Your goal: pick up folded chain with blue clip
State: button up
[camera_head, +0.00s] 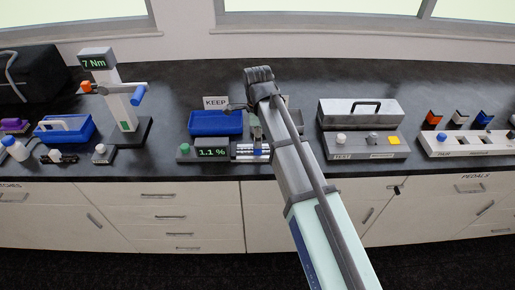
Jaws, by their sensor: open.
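A small silver banded piece (245,153) with a blue part at its right end looks like the folded chain with its blue clip. My gripper (257,138) points down just above and behind this piece. It is small and partly hidden by my arm, but it is open. I cannot tell whether its fingers touch the chain. My arm hides the area just right of it.
A blue bin (215,122) with a "KEEP" sign (216,102) stands behind the gauge. A "7 Nm" stand (123,95) and a blue tray (62,130) are left. A grey lidded test unit (365,145) and a pedal rack (465,143) are right.

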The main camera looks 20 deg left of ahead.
jog(key=shift+f+p, duration=1.25)
jog(key=shift+f, duration=1.4)
grip_shut()
